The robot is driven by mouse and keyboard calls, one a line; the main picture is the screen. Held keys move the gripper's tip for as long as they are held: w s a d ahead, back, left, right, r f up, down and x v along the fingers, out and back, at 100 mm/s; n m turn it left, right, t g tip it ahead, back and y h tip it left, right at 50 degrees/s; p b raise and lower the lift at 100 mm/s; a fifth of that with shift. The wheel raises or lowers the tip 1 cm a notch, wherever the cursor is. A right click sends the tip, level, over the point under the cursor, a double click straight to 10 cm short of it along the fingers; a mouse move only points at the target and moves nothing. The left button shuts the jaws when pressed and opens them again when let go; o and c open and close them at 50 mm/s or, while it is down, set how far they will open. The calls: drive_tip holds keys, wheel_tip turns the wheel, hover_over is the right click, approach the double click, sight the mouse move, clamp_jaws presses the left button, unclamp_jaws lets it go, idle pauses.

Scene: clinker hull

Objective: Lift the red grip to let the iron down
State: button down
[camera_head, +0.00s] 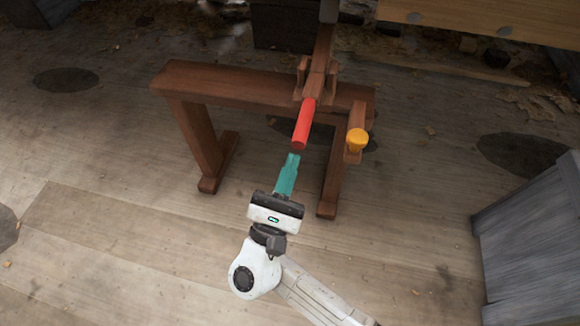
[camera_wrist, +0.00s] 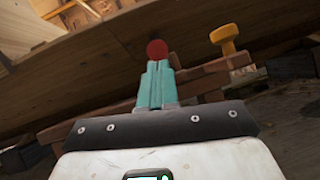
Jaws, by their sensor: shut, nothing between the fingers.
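The red grip (camera_head: 304,124) is the near end of a wooden lever that rests across a brown trestle (camera_head: 240,88). In the wrist view its round red end (camera_wrist: 157,49) shows just beyond my fingertips. My gripper (camera_head: 293,158) has teal fingers, shut and empty, just short of the grip's near end in the head view. The wrist view shows the closed fingers (camera_wrist: 157,68) pointing at the red end. I cannot tell whether they touch it. The iron cannot be made out for certain; a dark grey piece (camera_head: 329,10) sits at the lever's far end.
A yellow-orange knob (camera_head: 357,139) stands on a wooden arm right of the grip; it also shows in the wrist view (camera_wrist: 228,38). A grey wooden box (camera_head: 530,240) stands at the right. Planking (camera_head: 490,20) crosses the back. The floor to the left is open.

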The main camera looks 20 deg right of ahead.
idle(0.3)
wheel_tip(320, 180, up, 8)
drive_tip(key=g+y+p, duration=0.2)
drive_tip(key=y+p, duration=0.1)
drive_tip(key=p, duration=1.3)
drive_tip(key=shift+n, duration=0.4)
drive_tip(key=shift+w+d+r+g, duration=0.1)
drive_tip(key=shift+g, duration=0.2)
